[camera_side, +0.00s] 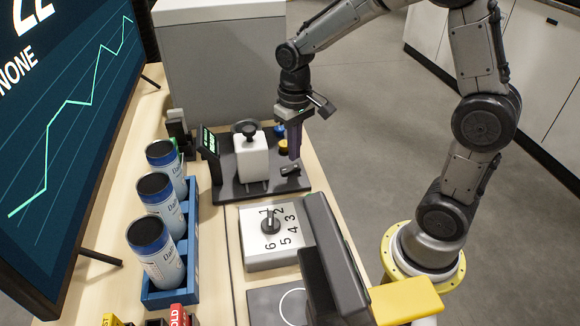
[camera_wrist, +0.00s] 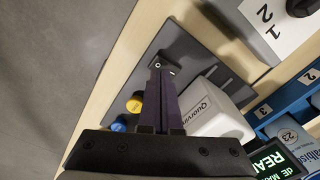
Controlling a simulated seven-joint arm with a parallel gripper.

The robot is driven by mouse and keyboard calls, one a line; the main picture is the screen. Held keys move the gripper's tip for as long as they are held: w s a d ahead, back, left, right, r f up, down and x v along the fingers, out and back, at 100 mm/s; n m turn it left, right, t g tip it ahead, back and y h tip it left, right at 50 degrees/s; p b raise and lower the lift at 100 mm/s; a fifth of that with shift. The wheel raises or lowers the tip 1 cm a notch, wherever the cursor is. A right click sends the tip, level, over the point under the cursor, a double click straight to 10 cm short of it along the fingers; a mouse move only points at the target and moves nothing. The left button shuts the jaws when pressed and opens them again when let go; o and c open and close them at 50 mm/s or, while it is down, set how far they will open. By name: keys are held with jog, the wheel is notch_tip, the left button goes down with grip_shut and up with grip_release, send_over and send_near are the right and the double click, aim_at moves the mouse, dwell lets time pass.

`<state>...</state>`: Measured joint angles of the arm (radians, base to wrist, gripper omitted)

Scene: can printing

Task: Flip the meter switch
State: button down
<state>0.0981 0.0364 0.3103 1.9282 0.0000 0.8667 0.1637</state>
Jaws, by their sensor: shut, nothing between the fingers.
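The meter has a dark base plate (camera_side: 232,190), a white block (camera_side: 251,160) with a black knob, and a small green-lit display (camera_side: 209,141). A small black switch (camera_side: 290,169) sits on the base plate near its right edge; in the wrist view the switch (camera_wrist: 167,63) shows just past the fingertips. My gripper (camera_side: 294,156) has dark purple fingers pointing down, shut and empty, above the switch in the side view. In the wrist view my gripper (camera_wrist: 161,73) overlaps the near end of the switch; I cannot tell whether they touch.
A yellow button (camera_side: 283,146) and a blue button (camera_side: 279,130) stand beside my fingers. A numbered dial box (camera_side: 270,250) lies in front of the meter. A blue rack (camera_side: 192,268) of cans is at left, near a large screen (camera_side: 75,110).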

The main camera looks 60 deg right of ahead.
jog(key=shift+f, duration=1.45)
dwell(1.2)
jog(key=shift+r, duration=3.55)
jog(key=shift+r, duration=0.15)
notch_tip(320, 180, up, 6)
jog(key=t, duration=0.2)
send_over(294, 167)
jog(key=s+a, duration=0.1)
jog(key=s, duration=0.2)
jog(key=s+a+n+t, duration=0.2)
jog(key=s+n+t, duration=0.1)
jog(key=s, duration=1.1)
jog(key=shift+r+t, duration=0.2)
jog(key=shift+t, duration=0.1)
